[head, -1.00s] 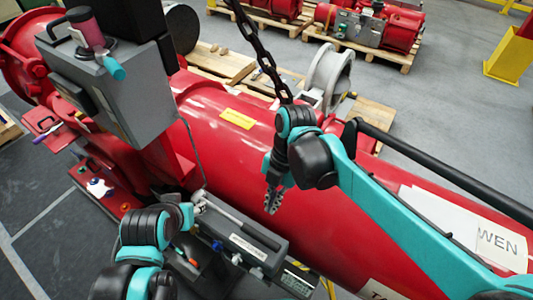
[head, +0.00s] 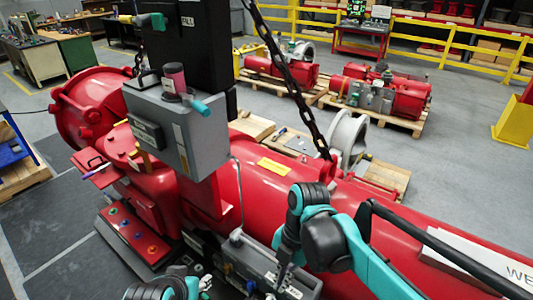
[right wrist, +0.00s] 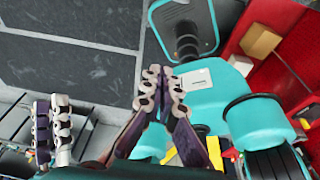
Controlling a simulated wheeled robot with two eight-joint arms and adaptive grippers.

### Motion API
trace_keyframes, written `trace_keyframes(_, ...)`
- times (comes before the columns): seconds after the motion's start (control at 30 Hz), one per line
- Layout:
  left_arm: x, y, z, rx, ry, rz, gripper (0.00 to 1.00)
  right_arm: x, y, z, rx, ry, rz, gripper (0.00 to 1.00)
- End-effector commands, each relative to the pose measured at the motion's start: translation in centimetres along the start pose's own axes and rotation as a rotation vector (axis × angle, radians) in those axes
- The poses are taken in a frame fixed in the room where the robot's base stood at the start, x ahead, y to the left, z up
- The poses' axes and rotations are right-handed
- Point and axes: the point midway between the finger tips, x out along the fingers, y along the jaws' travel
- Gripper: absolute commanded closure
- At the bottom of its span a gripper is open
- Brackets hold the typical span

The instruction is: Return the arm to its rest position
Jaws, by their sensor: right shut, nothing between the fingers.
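My right arm comes in from the lower right in the head view. Its gripper (head: 284,272) points down in front of the red valve actuator (head: 262,205), over the grey box at its side. In the right wrist view the right fingertips (right wrist: 161,88) meet with nothing between them. My left arm (head: 165,290) shows only at the bottom edge of the head view. Its gripper is mostly cut off there, and its opening is unclear.
A grey control box (head: 178,125) stands on the actuator. A chain (head: 290,75) hangs beside the right arm. A black bar (head: 450,250) runs at the right. Pallets with red actuators (head: 385,95) stand behind, with open grey floor between.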

Motion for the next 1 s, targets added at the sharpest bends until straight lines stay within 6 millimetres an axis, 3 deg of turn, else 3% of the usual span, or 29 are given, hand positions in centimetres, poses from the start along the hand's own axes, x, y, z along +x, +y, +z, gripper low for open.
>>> trace_keyframes(0.33, 1.9, 0.0, 1.4, 0.0, 0.0, 0.0, 0.56, 2.0, -1.4, 1.6, 0.285, -0.066, 0.069, 1.0)
trace_keyframes(0.57, 4.0, 0.0, 2.9, 0.0, 0.0, 0.0, 0.56, 4.1, -3.0, 3.5, 0.619, -0.126, 0.17, 1.0)
trace_keyframes(0.77, 6.8, 0.0, 4.9, 0.0, 0.0, 0.0, 0.56, 7.2, -5.4, 6.1, 1.068, -0.169, 0.344, 1.0)
trace_keyframes(1.0, 11.4, 0.0, 8.2, 0.0, 0.0, 0.0, 0.56, 11.9, -9.3, 10.2, 1.795, -0.099, 0.725, 1.0)
